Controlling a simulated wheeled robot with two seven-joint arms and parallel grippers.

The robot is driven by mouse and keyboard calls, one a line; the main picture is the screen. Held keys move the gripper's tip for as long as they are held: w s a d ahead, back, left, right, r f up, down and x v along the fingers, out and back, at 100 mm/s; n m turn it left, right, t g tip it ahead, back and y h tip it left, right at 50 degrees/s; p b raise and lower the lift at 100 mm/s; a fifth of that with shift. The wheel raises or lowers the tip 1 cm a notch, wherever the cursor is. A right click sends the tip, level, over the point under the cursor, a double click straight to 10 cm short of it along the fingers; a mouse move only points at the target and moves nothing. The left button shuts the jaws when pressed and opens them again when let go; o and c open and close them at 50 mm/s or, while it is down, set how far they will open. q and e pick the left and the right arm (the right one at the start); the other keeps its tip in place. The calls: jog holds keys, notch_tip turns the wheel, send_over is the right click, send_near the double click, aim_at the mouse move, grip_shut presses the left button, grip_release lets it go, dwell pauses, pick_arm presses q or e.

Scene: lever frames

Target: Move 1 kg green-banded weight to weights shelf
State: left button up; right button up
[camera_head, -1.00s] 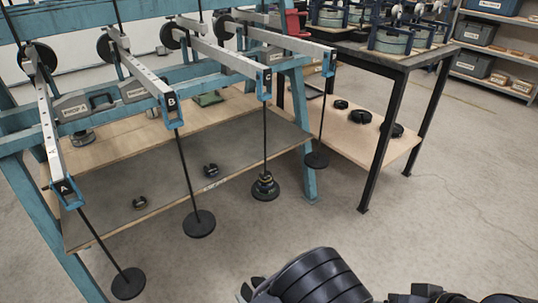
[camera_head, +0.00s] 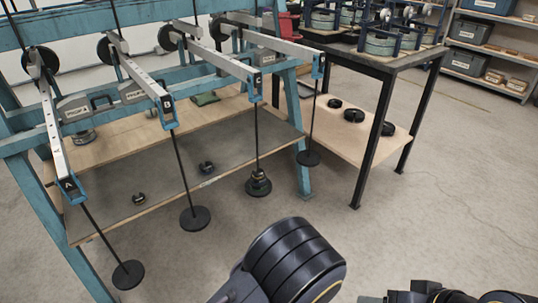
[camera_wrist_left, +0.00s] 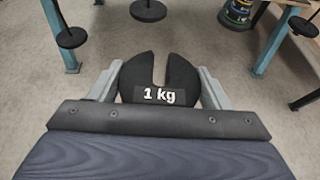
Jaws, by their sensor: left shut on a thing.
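A black slotted weight (camera_wrist_left: 160,78) marked "1 kg" fills the middle of the left wrist view, its slot facing away from me. My left gripper (camera_wrist_left: 159,72) is shut on it, with one grey finger on each side. No green band shows on its visible face. It is held up above the grey floor. In the head view my left forearm shows at the bottom centre; its gripper and the weight are out of sight. A low wooden shelf (camera_head: 345,136) under a black table holds several black weights (camera_head: 354,115). My right gripper is not visible.
A blue frame (camera_head: 300,150) carries several lever beams with hanging rods and black discs (camera_head: 195,218). One hanger (camera_head: 258,184) bears stacked weights. Two small weights (camera_head: 207,168) rest on the frame's grey lower shelf (camera_head: 170,200). Floor is clear at the right.

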pick_arm(q)
jog(key=w+a+r+m+h+p, duration=0.1)
jog(key=w+a+r+p, duration=0.2)
jog(key=r, duration=0.8)
jog(key=w+a+r+m+t+h+p, duration=0.1)
jog(key=w+a+r+p, duration=0.2)
jog(key=a+r+p, duration=0.4)
jog(key=w+a+r+m+h+p, duration=0.1)
jog(key=w+a+r+p, duration=0.2)
jog(key=r, duration=1.3)
jog(key=a+p, duration=0.3)
jog(key=p, duration=0.2)
jog(key=shift+w+r+t, duration=0.2)
jog(key=shift+w+t, duration=0.1)
jog(key=shift+t, duration=0.1)
